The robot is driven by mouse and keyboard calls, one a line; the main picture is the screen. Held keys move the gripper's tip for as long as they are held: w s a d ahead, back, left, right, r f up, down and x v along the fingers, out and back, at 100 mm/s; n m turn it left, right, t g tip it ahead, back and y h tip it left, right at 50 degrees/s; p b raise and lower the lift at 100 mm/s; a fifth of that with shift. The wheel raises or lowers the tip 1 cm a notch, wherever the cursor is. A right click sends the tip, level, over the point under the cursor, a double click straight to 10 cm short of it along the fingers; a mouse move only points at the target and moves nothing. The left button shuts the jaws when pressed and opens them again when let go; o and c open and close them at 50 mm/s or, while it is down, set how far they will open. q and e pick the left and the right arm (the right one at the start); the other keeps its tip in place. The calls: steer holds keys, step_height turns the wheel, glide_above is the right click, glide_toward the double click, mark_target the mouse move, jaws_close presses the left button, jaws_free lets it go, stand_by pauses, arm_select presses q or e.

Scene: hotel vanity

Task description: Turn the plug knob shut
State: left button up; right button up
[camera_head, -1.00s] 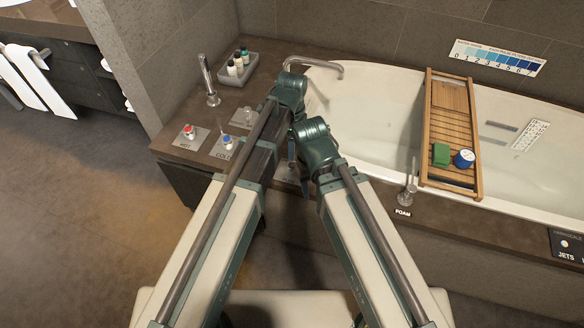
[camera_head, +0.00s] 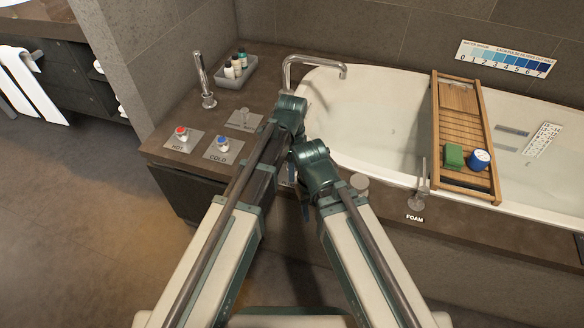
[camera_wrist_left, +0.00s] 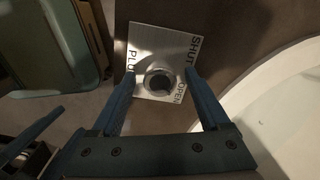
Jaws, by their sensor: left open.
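The plug plate (camera_wrist_left: 150,40) shows in the left wrist view, lettered PLUG, SHUT and OPEN. The dark round plug knob (camera_wrist_left: 159,82) sits on it, nearer the fingers. My left gripper (camera_wrist_left: 160,76) is open, with one blue finger on each side of the knob in the picture. Whether the fingers touch it I cannot tell. In the head view my two arms meet in front of the deck and largely hide the plug plate and both grippers. A dark blue finger part at the left edge of the wrist view seems to be my right gripper (camera_wrist_left: 30,135); its opening is unclear.
The white tub (camera_head: 390,110) lies to the right, with a wooden caddy (camera_head: 462,97) across it. Hot (camera_head: 182,133) and cold (camera_head: 222,142) knobs, a spout (camera_head: 315,62), a hand shower (camera_head: 204,80) and a bottle tray (camera_head: 238,76) stand on the deck. A foam lever (camera_head: 421,185) is at right.

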arm_select(q)
jaws_close()
stand_by(0.4)
steer(key=n, duration=0.8)
steer(key=shift+n, duration=0.3)
steer(key=n, duration=0.3)
steer(key=shift+n, duration=2.1)
